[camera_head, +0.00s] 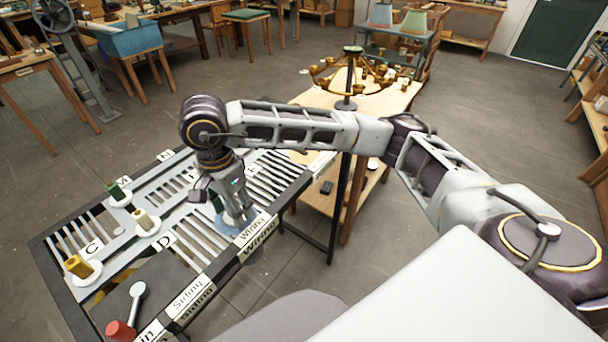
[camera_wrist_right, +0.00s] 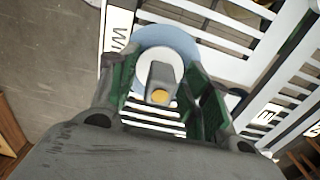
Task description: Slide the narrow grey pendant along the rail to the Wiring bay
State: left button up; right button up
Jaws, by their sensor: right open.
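The narrow grey pendant (camera_wrist_right: 160,80) shows in the wrist view as a grey block with a yellow spot. It stands on a white disc (camera_wrist_right: 165,42) over a blue round patch (camera_wrist_right: 190,38). My right gripper (camera_wrist_right: 163,95) is open, with one green-lined finger on each side of the pendant; I cannot tell whether they touch it. In the head view my right gripper (camera_head: 238,217) points down at the rail board beside the Wiring label (camera_head: 252,230) and hides the pendant. The blue patch (camera_head: 215,201) shows beside the fingers. My left gripper is not in view.
A green pendant (camera_head: 116,190), a cream one (camera_head: 145,221) and a yellow one (camera_head: 79,267) stand on white discs on the slotted board (camera_head: 113,241). A red piece (camera_head: 120,330) is near the Siding label (camera_head: 187,295). A brass chandelier (camera_head: 348,80) stands on a wooden table behind.

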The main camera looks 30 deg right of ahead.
jog(key=shift+r, duration=0.1)
notch_tip(320, 180, up, 12)
dwell(0.8)
jog(key=shift+a, duration=0.15)
dwell(1.1)
